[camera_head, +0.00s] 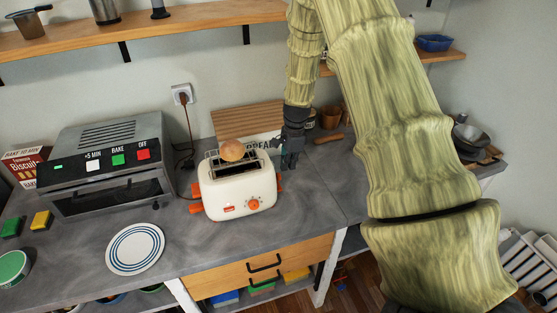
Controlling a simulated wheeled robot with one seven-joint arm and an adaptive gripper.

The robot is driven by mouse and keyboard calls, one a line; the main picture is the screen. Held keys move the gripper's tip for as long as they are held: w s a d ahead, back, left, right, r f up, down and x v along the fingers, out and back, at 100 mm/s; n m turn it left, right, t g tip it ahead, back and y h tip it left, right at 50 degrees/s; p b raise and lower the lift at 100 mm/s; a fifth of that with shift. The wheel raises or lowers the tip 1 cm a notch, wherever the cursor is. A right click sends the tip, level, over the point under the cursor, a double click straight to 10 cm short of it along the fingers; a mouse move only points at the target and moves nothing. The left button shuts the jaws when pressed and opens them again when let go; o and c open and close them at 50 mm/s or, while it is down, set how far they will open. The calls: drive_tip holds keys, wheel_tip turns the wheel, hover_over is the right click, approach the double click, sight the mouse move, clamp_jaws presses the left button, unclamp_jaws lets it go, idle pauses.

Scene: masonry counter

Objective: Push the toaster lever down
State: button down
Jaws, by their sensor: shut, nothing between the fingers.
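A cream toaster (235,191) with orange knobs and orange end parts stands on the grey counter. A round brown bread item (232,151) sits at its top by the slots. An orange end part (279,182) shows on the toaster's right side; I cannot tell whether it is the lever or how high it stands. My gripper (290,158) is shut and empty, pointing down just right of the toaster's upper right end, slightly above that orange part. I cannot tell whether it touches the toaster.
A grey toaster oven (108,165) stands at the left. A striped plate (135,248) lies in front of it. A wooden board (248,120) leans behind the toaster. A bowl (468,142) stands at the far right. The counter (305,215) right of the toaster is clear.

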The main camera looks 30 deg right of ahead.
drive_tip(key=shift+a, duration=0.1)
wheel_tip(320, 180, up, 12)
drive_tip(key=d, duration=0.1)
drive_tip(key=shift+s+d, duration=0.15)
idle(0.4)
